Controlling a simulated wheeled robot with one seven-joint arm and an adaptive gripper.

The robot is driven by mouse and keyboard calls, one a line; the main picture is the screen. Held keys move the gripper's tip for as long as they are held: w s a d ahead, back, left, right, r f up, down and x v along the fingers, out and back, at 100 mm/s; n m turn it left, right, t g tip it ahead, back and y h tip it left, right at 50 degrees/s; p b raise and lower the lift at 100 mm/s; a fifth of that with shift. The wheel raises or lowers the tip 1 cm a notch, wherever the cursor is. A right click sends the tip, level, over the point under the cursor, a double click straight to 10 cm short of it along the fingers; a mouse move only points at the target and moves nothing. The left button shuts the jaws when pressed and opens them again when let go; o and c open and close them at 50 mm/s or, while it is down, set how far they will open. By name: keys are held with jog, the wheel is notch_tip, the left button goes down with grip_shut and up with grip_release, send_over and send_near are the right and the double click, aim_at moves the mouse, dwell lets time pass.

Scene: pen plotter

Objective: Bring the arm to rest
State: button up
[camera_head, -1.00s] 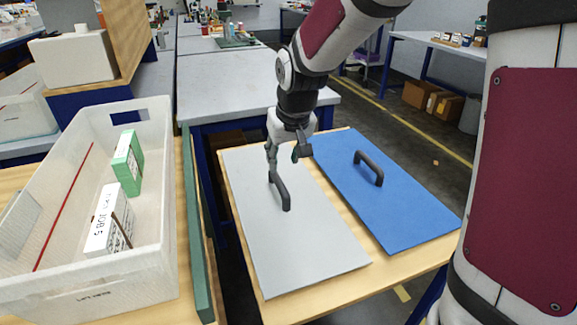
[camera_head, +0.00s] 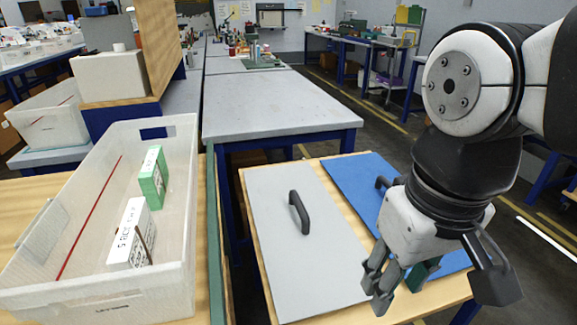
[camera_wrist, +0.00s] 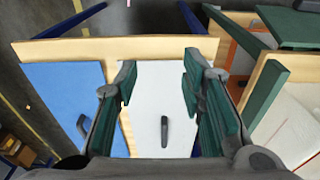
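My gripper (camera_head: 435,285) hangs at the right of the head view, in front of the blue panel and the near part of the wooden board. Its fingers are spread wide, with nothing between them. The wrist view shows the open fingers (camera_wrist: 160,78) with green pads, above the grey panel (camera_wrist: 150,85). The grey panel's black handle (camera_wrist: 164,132) shows below the gap, clear of the fingers. In the head view the handle (camera_head: 299,212) stands upright on the grey panel (camera_head: 300,265). The gripper and arm partly hide the blue panel (camera_head: 345,172) and its handle (camera_head: 384,185).
A white bin (camera_head: 105,290) with a green-and-white box (camera_head: 153,180) and a white box (camera_head: 131,235) stands at the left. A green divider (camera_head: 215,240) runs beside it. A grey-topped table (camera_head: 270,105) is behind. Open floor lies at the right.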

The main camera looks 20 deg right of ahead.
jog(key=shift+g, duration=0.3)
jog(key=s, duration=0.2)
jog(key=s+f, duration=0.1)
jog(key=s, duration=0.1)
jog(key=shift+s, duration=0.4)
jog(key=shift+r, duration=0.1)
notch_tip(320, 180, up, 22)
jog(key=t+p, duration=0.3)
jog(key=p, duration=1.7)
jog(key=shift+a+t, duration=0.15)
jog(key=shift+t, duration=0.15)
